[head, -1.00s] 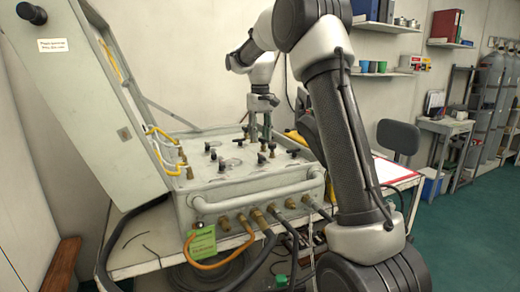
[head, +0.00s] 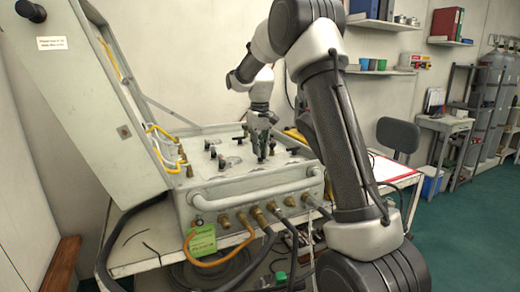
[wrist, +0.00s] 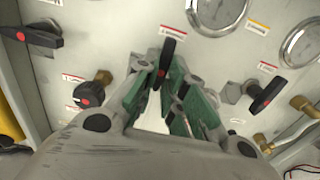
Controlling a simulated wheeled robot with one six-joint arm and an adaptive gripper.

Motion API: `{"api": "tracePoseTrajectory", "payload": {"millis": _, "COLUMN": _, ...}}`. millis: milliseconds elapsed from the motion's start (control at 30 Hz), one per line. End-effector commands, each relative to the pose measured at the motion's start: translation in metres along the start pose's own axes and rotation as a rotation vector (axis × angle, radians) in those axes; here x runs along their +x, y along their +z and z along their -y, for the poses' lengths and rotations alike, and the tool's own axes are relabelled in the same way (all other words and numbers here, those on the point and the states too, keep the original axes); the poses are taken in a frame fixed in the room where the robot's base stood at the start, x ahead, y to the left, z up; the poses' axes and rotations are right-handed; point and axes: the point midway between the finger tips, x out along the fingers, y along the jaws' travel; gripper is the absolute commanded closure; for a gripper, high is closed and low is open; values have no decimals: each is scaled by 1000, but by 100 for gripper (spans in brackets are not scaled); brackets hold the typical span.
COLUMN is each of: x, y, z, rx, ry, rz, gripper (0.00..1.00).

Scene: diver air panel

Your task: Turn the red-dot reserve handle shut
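In the wrist view, a black handle with a red dot (wrist: 167,54) points toward the top of the picture, between my gripper's fingertips (wrist: 166,72). The green-padded fingers stand apart on either side of it; firm contact cannot be made out. Other red-dotted controls are a black handle at left (wrist: 32,38), a black handle at right (wrist: 268,96) and a brass-stemmed knob (wrist: 92,92). The small labels are too blurred to read. In the head view, my gripper (head: 261,152) reaches down onto the right part of the panel, hiding the handle there.
The grey panel box (head: 255,187) has an open lid (head: 85,100) at left and a front rail. Hoses leave its front. Gauges (wrist: 215,12) sit beyond the handle in the wrist view. A chair (head: 398,137) stands at right.

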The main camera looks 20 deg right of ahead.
Motion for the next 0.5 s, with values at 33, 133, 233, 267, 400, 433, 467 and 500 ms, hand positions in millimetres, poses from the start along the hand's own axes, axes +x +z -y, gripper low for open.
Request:
{"api": "tracePoseTrajectory", "payload": {"millis": 33, "x": 0, "y": 0, "z": 0, "rx": 0, "ry": 0, "rz": 0, "gripper": 100}}
{"api": "tracePoseTrajectory", "payload": {"millis": 133, "x": 0, "y": 0, "z": 0, "rx": 2, "ry": 0, "rz": 0, "gripper": 100}}
{"api": "tracePoseTrajectory", "payload": {"millis": 233, "x": 0, "y": 0, "z": 0, "rx": 13, "ry": 0, "rz": 0, "gripper": 100}}
{"api": "tracePoseTrajectory", "payload": {"millis": 267, "x": 0, "y": 0, "z": 0, "rx": 18, "ry": 0, "rz": 0, "gripper": 100}}
{"api": "tracePoseTrajectory", "payload": {"millis": 400, "x": 0, "y": 0, "z": 0, "rx": 67, "ry": 0, "rz": -1, "gripper": 100}}
{"api": "tracePoseTrajectory", "payload": {"millis": 433, "x": 0, "y": 0, "z": 0, "rx": 82, "ry": 0, "rz": -1, "gripper": 100}}
{"api": "tracePoseTrajectory", "payload": {"millis": 467, "x": 0, "y": 0, "z": -1, "rx": 99, "ry": 0, "rz": -1, "gripper": 100}}
{"api": "tracePoseTrajectory", "payload": {"millis": 500, "x": 0, "y": 0, "z": -1, "rx": 124, "ry": 0, "rz": -1, "gripper": 100}}
